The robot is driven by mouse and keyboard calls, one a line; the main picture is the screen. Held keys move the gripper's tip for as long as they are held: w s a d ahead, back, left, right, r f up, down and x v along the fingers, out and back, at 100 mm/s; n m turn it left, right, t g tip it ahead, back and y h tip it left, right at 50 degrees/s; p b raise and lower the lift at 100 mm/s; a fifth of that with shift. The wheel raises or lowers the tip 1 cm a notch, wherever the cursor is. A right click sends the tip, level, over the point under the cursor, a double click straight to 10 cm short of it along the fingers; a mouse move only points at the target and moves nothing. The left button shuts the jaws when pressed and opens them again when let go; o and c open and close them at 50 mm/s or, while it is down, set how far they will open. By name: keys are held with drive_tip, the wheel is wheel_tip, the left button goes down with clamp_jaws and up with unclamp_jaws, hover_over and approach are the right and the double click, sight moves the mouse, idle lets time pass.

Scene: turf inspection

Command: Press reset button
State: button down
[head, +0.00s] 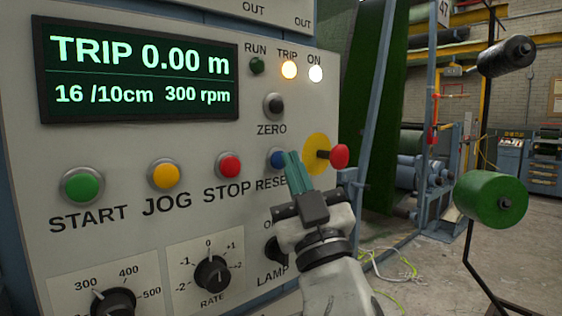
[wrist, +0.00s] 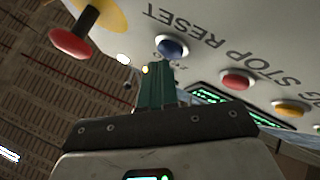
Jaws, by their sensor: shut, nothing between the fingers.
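The blue reset button (head: 277,158) sits on the grey panel, right of the red STOP button, with its label partly hidden by my gripper. My gripper (head: 291,158) is shut and empty. Its green fingers overlap the button's right edge in the head view. In the wrist view the blue button (wrist: 172,46) shows whole, just beyond the fingertips (wrist: 156,70). I cannot tell whether they touch it. The display (head: 140,73) reads "TRIP 0.00 m". The TRIP lamp (head: 289,70) glows amber, the ON lamp glows white and the RUN lamp is dark.
A red mushroom knob (head: 339,156) on a yellow disc sticks out close to the right of my fingers. The STOP (head: 230,166), JOG (head: 164,175) and START (head: 82,186) buttons lie to the left. The black ZERO button (head: 274,106) is above, a lamp knob below.

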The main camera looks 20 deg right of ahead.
drive_tip(key=shift+w+a+b, duration=0.15)
drive_tip(key=shift+w+b, duration=0.25)
drive_tip(key=shift+w, duration=0.1)
idle(0.4)
drive_tip(key=shift+s, duration=0.1)
idle(0.3)
drive_tip(key=shift+s+d+p, duration=0.25)
drive_tip(key=shift+s+p, duration=0.3)
drive_tip(key=shift+s, duration=0.25)
drive_tip(key=s+p, duration=0.1)
drive_tip(key=s+d+p, duration=0.1)
drive_tip(key=s, duration=0.1)
drive_tip(key=s+p, duration=0.1)
drive_tip(key=shift+s+d, duration=0.3)
drive_tip(key=shift+s, duration=0.1)
idle(0.5)
